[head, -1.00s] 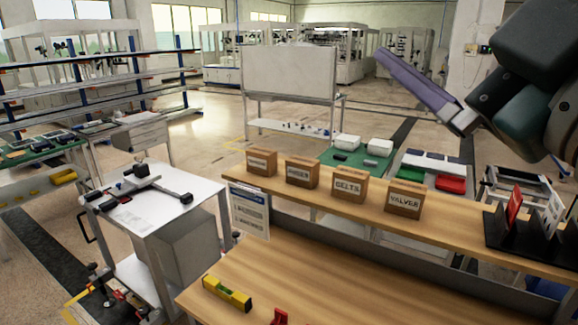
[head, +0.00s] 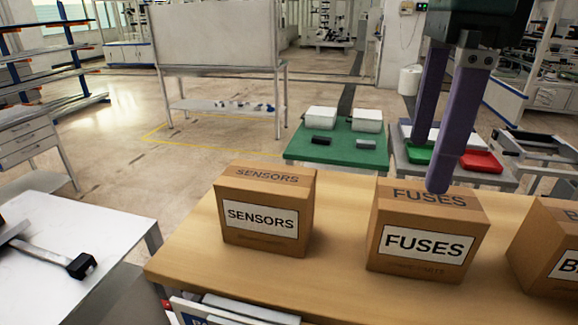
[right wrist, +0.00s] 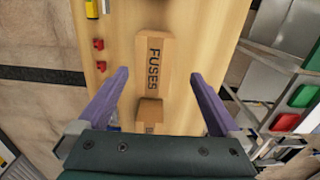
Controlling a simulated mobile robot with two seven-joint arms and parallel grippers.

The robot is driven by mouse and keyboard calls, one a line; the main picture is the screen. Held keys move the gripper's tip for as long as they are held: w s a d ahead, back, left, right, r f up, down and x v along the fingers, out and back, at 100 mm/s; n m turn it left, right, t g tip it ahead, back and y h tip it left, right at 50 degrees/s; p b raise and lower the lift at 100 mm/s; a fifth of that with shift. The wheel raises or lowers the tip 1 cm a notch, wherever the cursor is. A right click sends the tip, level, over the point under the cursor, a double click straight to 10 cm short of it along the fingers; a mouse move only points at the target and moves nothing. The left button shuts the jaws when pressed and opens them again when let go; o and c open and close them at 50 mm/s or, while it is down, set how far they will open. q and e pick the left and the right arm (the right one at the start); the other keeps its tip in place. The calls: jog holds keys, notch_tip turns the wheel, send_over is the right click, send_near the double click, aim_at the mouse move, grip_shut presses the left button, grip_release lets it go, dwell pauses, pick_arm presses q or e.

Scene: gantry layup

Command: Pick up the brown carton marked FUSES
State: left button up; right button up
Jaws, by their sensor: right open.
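The brown carton marked FUSES (head: 424,235) stands upright on the wooden shelf (head: 335,215) in the head view, label facing me. My right gripper (head: 431,165) points down above and behind it, purple fingers apart, with one fingertip overlapping the carton's top edge in the picture. In the right wrist view, the FUSES carton (right wrist: 155,55) lies ahead between the lines of the open fingers (right wrist: 160,73), and nothing is held. I cannot tell whether a finger touches it. My left gripper is not in view.
A SENSORS carton (head: 265,212) stands to the left, and a carton beginning with B (head: 550,250) to the right. Behind the shelf is a green-topped table (head: 335,145) with white bins. A red bin (head: 481,161) sits farther right. Shelf between cartons is clear.

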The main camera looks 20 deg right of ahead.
aim_at(428, 196)
jog(key=f, duration=0.1)
jog(key=f+p, duration=0.1)
jog(key=f, duration=0.2)
jog(key=shift+s+d+f+p, duration=0.15)
jog(key=shift+s+d+p, duration=0.15)
jog(key=shift+s, duration=0.1)
jog(key=shift+s+f, duration=0.1)
jog(key=shift+f, duration=0.15)
jog(key=f+p, duration=0.1)
jog(key=f, duration=0.1)
jog(key=f+p, duration=0.1)
jog(key=f, duration=0.1)
jog(key=shift+s+a+f+p, duration=0.1)
jog(key=shift+s+f+p, duration=0.15)
jog(key=shift+p, duration=0.15)
jog(key=shift+w+f, duration=0.1)
jog(key=shift+f, duration=0.1)
jog(key=c, duration=1.2)
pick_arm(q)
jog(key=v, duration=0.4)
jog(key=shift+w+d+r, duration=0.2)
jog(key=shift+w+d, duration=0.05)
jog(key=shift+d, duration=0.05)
pick_arm(e)
grip_shut()
